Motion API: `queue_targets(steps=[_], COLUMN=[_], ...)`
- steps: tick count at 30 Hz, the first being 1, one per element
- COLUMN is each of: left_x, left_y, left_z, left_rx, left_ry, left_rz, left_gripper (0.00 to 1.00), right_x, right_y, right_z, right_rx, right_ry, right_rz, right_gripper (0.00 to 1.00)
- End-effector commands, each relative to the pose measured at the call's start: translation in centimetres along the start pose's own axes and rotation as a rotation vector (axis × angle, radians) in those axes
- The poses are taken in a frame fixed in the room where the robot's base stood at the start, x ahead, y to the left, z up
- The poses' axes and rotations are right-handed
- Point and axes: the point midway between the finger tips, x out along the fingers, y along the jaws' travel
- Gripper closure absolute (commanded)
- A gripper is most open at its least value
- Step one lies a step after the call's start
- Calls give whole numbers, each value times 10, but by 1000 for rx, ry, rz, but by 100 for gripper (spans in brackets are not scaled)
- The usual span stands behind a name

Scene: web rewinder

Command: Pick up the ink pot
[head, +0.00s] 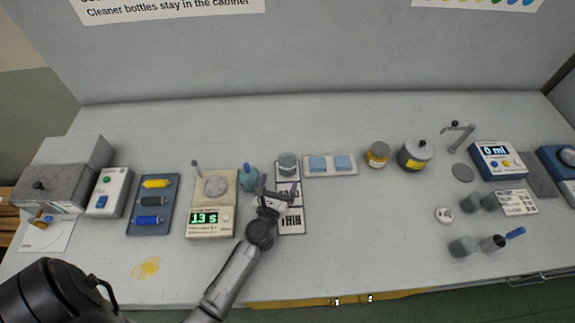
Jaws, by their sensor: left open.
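No pot has a readable ink label, so I cannot tell for sure which is the ink pot. A small round grey pot (288,163) stands upright at the far end of a printed white card strip (291,222). An amber jar (377,155) with a pale lid and a larger dark grey pot (415,156) with a yellow label stand further right. My left gripper (277,190) is open over the card strip, just nearer than the small grey pot and apart from the jars. It hides part of the strip. My right gripper is not in view.
A teal object (249,178) with a blue top stands close left of my gripper, beside a timer device (213,205) showing 13 s. The table's middle front is clear.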

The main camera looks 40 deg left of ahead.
Motion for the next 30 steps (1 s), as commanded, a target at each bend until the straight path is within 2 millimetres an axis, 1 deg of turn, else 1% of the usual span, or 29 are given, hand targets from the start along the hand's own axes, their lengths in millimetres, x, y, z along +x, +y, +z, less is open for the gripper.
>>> queue_targets(steps=[1, 6, 9, 15, 22, 24, 27, 30], left_x=[10, 33, 40, 48, 78, 86, 93, 96], left_y=[0, 0, 0, 0, -3, -3, -3, -3], left_z=[1, 0, 0, -2, -8, -6, -7, -7], left_rx=[0, 2, 2, 2, 4, 4, 3, 3], left_ry=[-1, -1, 0, 0, -1, -2, 0, 0], left_rz=[0, -1, -1, -1, -1, -1, -1, -1], left_gripper=[7, 7, 7, 7, 7, 7, 7, 7], right_x=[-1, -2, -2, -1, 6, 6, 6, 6], right_y=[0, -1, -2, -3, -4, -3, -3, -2], right_z=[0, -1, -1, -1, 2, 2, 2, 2], right_rx=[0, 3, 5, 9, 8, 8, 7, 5], right_ry=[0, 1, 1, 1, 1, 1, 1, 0], right_rz=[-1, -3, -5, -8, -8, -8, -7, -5], right_gripper=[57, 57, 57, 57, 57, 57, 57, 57])
